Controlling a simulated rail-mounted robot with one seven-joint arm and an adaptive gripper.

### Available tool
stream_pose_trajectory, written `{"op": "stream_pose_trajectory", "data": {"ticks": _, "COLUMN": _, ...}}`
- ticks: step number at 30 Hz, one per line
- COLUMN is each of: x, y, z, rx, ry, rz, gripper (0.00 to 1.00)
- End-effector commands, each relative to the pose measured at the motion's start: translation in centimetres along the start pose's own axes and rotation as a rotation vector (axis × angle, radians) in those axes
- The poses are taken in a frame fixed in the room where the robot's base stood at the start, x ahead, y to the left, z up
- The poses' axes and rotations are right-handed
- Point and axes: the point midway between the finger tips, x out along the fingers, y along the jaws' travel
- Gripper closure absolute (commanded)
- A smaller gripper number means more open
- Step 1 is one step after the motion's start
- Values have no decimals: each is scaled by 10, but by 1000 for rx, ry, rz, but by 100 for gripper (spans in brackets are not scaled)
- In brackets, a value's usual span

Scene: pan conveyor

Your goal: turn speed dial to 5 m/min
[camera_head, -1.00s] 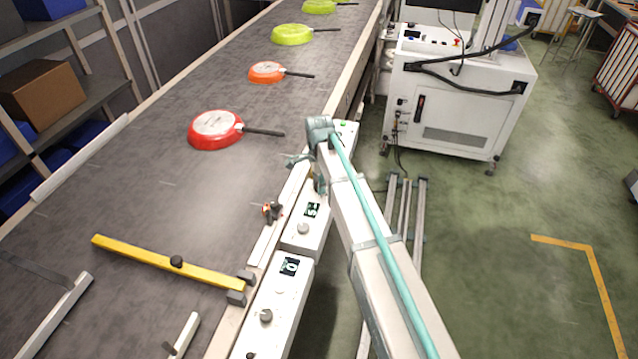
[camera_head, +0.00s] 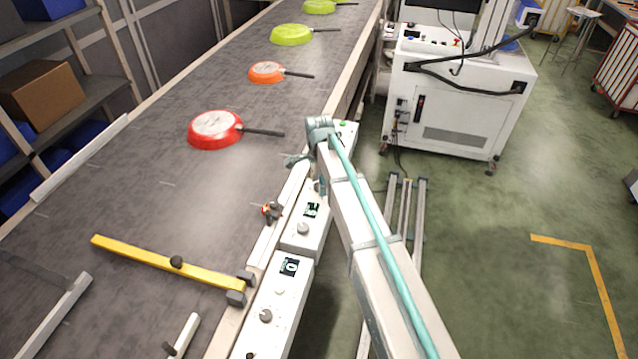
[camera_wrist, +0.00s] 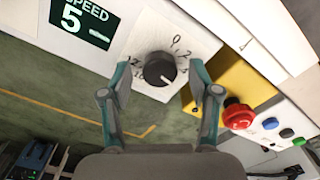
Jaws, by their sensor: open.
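The speed dial (camera_wrist: 158,70) is a dark round knob on a white scale plate in the wrist view. Numbers including 0, 2 and 4 show around it. A pale mark on the knob points to the lower right. The dark display (camera_wrist: 84,18) to its left reads SPEED 5, with a dash below. My gripper (camera_wrist: 160,77) is open, with one teal fingertip on each side of the knob. I cannot tell whether either fingertip touches it. In the head view my arm hides most of the gripper and the knob between its fingers.
A red mushroom button (camera_wrist: 238,114) on a yellow plate is close to the right finger. A red pan (camera_head: 215,128), an orange pan (camera_head: 267,71) and green pans lie on the conveyor (camera_head: 150,200). A yellow bar (camera_head: 160,261) crosses it. A white machine cabinet (camera_head: 455,100) stands to the right.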

Motion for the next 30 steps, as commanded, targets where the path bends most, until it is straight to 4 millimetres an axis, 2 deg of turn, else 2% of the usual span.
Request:
{"op": "stream_pose_trajectory", "data": {"ticks": 5, "x": -15, "y": 0, "z": 0, "rx": 0, "ry": 0, "rz": -1, "gripper": 38}}
{"op": "stream_pose_trajectory", "data": {"ticks": 15, "x": -78, "y": -1, "z": 0, "rx": 0, "ry": 0, "rz": -3, "gripper": 38}}
{"op": "stream_pose_trajectory", "data": {"ticks": 21, "x": -107, "y": -1, "z": 0, "rx": 0, "ry": 0, "rz": -1, "gripper": 38}}
{"op": "stream_pose_trajectory", "data": {"ticks": 30, "x": -120, "y": 0, "z": 0, "rx": 0, "ry": 0, "rz": -1, "gripper": 38}}
